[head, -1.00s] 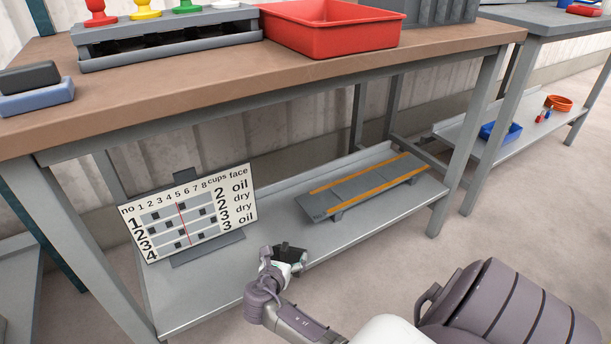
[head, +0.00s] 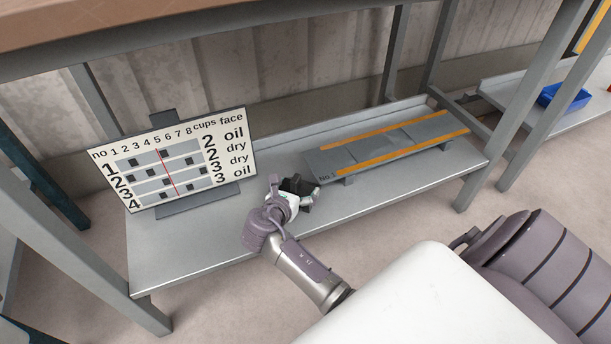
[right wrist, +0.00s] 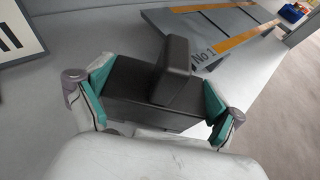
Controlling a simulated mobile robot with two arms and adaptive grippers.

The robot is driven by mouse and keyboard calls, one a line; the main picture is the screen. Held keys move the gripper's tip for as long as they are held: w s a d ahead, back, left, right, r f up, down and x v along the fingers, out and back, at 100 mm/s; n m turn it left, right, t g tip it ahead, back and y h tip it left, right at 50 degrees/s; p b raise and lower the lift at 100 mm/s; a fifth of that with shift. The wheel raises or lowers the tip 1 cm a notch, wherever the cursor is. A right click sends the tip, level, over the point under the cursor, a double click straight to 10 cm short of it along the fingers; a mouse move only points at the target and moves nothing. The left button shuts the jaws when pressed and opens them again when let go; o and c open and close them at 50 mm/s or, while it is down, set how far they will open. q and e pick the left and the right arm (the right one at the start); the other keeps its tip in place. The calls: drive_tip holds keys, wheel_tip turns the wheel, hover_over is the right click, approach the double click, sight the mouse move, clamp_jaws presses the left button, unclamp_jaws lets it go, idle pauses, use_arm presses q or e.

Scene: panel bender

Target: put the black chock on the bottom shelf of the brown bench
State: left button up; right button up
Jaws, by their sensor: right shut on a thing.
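The black chock (right wrist: 148,82) is a dark block with an upright slab on it, held between the fingers of my right gripper (right wrist: 155,98). In the head view the chock (head: 300,186) shows small at the tip of my right gripper (head: 287,194). The gripper is shut on it, over the front part of the bottom shelf (head: 210,236) of the brown bench (head: 28,30). I cannot tell whether the chock touches the shelf. My left gripper is not in view.
A white chart board (head: 178,160) stands on a grey foot at the shelf's left. A grey rack with orange strips (head: 388,143), marked No 1, lies to the right. Bare shelf lies between them. Bench legs (head: 530,110) bound the shelf. A blue bin (head: 563,96) sits beyond.

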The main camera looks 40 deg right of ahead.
drive_tip(key=shift+a+r, duration=0.1)
idle(0.3)
drive_tip(key=o, duration=1)
